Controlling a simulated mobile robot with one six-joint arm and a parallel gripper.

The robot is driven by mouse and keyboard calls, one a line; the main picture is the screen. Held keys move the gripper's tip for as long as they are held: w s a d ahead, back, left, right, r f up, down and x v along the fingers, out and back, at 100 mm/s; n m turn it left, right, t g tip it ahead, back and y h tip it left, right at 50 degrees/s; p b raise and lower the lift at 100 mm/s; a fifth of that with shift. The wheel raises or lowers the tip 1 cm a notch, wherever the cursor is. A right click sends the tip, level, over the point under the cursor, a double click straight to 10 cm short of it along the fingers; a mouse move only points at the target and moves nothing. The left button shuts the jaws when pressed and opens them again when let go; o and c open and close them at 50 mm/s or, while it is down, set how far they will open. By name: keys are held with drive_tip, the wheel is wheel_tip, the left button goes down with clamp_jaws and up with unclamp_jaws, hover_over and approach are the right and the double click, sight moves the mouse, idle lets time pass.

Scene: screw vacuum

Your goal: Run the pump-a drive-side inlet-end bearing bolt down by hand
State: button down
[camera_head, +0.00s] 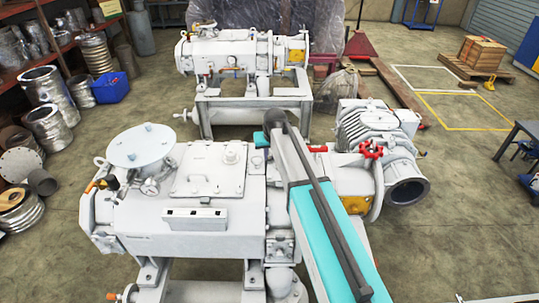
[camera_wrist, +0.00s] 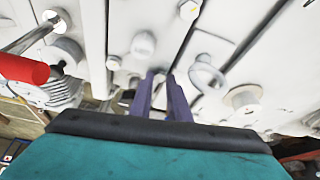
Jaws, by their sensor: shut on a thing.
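A large white pump (camera_head: 235,215) fills the near part of the head view, with my teal arm reaching across its right half. In the wrist view, the two purple fingers of my gripper (camera_wrist: 161,74) point up to the white pump casing and are close together. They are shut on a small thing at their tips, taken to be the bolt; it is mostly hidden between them. A hex bolt head (camera_wrist: 189,9) shows above the fingertips and a round knob-like boss (camera_wrist: 143,44) to their upper left. The head view does not show my fingertips.
A lifting eye (camera_wrist: 207,75) stands right of the fingers, and a red handle (camera_wrist: 22,69) on a metal rod lies left. A second white pump (camera_head: 240,55) stands on a frame behind. Red valve handles (camera_head: 371,150) sit right of my arm.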

drive_tip(key=shift+a+m+b, duration=0.1)
drive_tip(key=shift+m+b, duration=0.2)
drive_tip(key=shift+m, duration=0.2)
drive_tip(key=m+b, duration=0.1)
drive_tip(key=m+h+b, duration=0.1)
drive_tip(key=m, duration=0.1)
drive_tip(key=m+h+b, duration=0.1)
drive_tip(key=m, duration=0.1)
drive_tip(key=shift+w+a+f, duration=0.1)
drive_tip(key=shift+a, duration=0.15)
drive_tip(key=m+b, duration=0.1)
drive_tip(key=m, duration=0.1)
drive_tip(key=m+g+h+b, duration=0.1)
drive_tip(key=m, duration=0.1)
drive_tip(key=m+h+b, duration=0.1)
drive_tip(key=m, duration=0.1)
drive_tip(key=shift+w+a+m+g, duration=0.25)
drive_tip(key=shift+m+g, duration=0.05)
drive_tip(key=m, duration=0.1)
drive_tip(key=m+g+h+b, duration=0.1)
drive_tip(key=m, duration=0.1)
drive_tip(key=m+g+b, duration=0.1)
drive_tip(key=m, duration=0.1)
drive_tip(key=shift+w, duration=0.3)
drive_tip(key=shift+m+g+b, duration=0.75)
drive_tip(key=shift+m+g, duration=0.05)
drive_tip(key=shift+m, duration=1.3)
drive_tip(key=shift+r, duration=0.2)
drive_tip(key=c, duration=1.7)
unclamp_jaws()
